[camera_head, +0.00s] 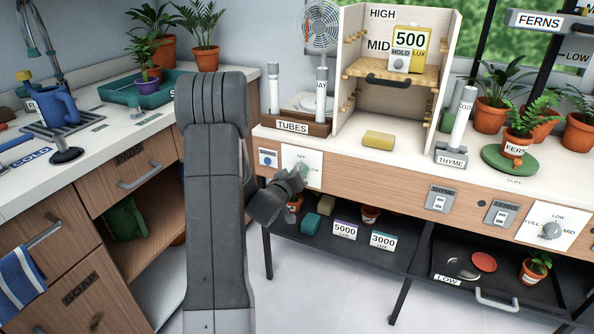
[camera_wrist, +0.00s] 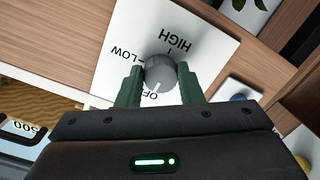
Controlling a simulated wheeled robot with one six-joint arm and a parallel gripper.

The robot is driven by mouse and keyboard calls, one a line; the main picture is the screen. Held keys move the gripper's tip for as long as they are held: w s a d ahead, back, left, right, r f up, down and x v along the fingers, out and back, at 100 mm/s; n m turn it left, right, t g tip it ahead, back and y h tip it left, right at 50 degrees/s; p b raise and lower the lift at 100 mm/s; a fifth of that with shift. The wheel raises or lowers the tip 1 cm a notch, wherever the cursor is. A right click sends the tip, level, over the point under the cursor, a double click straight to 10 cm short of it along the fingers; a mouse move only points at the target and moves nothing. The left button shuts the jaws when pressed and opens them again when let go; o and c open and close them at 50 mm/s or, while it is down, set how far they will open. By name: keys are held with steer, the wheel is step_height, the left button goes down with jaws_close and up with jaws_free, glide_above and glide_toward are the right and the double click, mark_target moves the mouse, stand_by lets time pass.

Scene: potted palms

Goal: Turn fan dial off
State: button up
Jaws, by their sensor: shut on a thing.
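The fan dial (camera_wrist: 160,72) is a round grey knob on a white plate (camera_wrist: 120,82) marked OFF, LOW and HIGH. In the wrist view its white mark points down, toward the partly hidden OFF label. My gripper (camera_wrist: 160,75) is shut on the knob, with one green finger on each side. In the head view my gripper (camera_head: 298,172) is at the same plate (camera_head: 314,159) on the front of the bench and hides most of the dial. A white fan (camera_head: 322,28) stands at the back of the bench; I cannot tell whether it spins.
A blue button (camera_head: 268,158) is just left of the plate. Another dial (camera_head: 549,231) is at the far right. A yellow sponge (camera_head: 379,140) lies on the bench top.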

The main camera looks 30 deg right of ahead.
steer(key=shift+n, duration=0.3)
stand_by(0.4)
steer(key=o, duration=1)
steer(key=p+v, duration=0.1)
steer(key=v, duration=1.3)
steer(key=shift+w, duration=0.1)
